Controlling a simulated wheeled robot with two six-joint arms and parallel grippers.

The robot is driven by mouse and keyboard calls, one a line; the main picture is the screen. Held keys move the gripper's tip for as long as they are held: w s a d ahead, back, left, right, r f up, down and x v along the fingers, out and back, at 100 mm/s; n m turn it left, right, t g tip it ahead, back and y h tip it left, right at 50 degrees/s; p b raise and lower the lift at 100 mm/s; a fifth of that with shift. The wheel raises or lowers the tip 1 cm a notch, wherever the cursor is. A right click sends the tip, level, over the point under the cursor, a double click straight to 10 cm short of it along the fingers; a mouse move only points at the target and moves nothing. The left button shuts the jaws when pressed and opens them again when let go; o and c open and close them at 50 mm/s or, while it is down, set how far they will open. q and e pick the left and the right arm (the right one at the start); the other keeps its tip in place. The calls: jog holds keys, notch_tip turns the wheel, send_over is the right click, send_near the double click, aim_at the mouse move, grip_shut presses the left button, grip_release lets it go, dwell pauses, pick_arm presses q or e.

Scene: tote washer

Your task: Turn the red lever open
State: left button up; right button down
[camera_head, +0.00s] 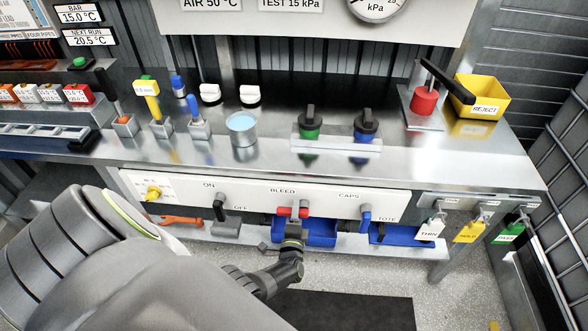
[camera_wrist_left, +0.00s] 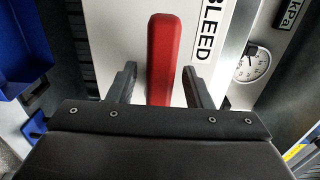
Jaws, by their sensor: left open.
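The red lever (camera_head: 284,211) sits on the white front panel under the BLEED label. It lies sideways along the panel in the head view, and part of it is hidden by my gripper. In the left wrist view the red lever (camera_wrist_left: 161,55) shows as a long red bar beside the BLEED label. My left gripper (camera_head: 293,222) is in front of the lever, with its fingers open. In the left wrist view the two dark fingers of my left gripper (camera_wrist_left: 160,88) stand on either side of the bar, with gaps showing. My right gripper is not in view.
A black ON lever (camera_head: 219,207) and a blue CAPS lever (camera_head: 366,217) flank the red one on the panel. Blue bins (camera_head: 320,231) stand on the shelf below. An orange wrench (camera_head: 181,220) lies left. Tags (camera_head: 468,232) hang right.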

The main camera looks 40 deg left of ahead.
pick_arm(q)
jog(key=p+v, duration=0.1)
jog(key=v, duration=1.6)
jog(key=shift+s, duration=0.15)
